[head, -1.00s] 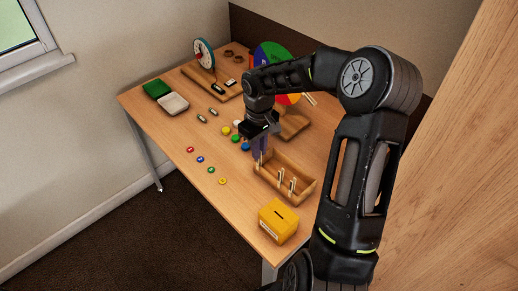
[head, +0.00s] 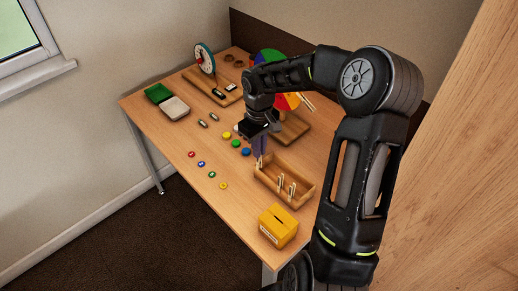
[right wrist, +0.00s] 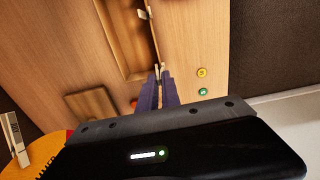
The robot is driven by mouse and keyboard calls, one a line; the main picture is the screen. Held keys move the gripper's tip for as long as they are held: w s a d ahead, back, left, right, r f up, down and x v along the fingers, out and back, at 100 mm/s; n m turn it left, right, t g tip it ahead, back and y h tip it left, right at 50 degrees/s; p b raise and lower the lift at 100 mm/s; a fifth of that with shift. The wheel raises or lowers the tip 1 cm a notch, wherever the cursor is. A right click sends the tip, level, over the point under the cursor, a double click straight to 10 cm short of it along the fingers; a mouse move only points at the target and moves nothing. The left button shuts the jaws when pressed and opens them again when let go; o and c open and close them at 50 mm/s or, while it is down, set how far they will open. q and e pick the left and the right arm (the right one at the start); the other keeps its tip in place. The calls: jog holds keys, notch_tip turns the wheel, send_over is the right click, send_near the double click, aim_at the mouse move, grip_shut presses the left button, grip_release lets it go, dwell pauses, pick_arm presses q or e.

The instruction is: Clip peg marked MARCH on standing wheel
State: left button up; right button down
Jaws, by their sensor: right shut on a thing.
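The standing wheel (head: 270,56), with coloured sectors, stands upright at the back of the table, partly hidden by my right arm. Its yellow part shows at the lower left of the right wrist view (right wrist: 38,158), with a pale peg (right wrist: 14,138) clipped at its rim. My right gripper (head: 261,160) points down at the far left end of a wooden tray (head: 302,200). In the right wrist view its fingers (right wrist: 160,74) are shut on a small pale peg (right wrist: 157,69). Other pegs (head: 287,187) stand in the tray. No MARCH lettering is readable. My left gripper is out of view.
A yellow slotted box (head: 278,226) stands near the front corner. Coloured discs and rings (head: 201,164) lie left of the tray. Green (head: 157,93) and white (head: 175,108) trays and a clock on a board (head: 205,59) are farther back.

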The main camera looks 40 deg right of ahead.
notch_tip(320, 180, up, 2)
jog(key=shift+p, duration=0.6)
jog(key=w+a+r, duration=0.2)
jog(key=w+a, duration=0.1)
jog(key=a, duration=0.6)
jog(key=w+a+r+m, duration=0.1)
jog(key=w+a+r, duration=0.1)
jog(key=a, duration=0.8)
jog(key=shift+w+a+r, duration=0.2)
jog(key=shift+w+a, duration=0.05)
jog(key=shift+w, duration=0.25)
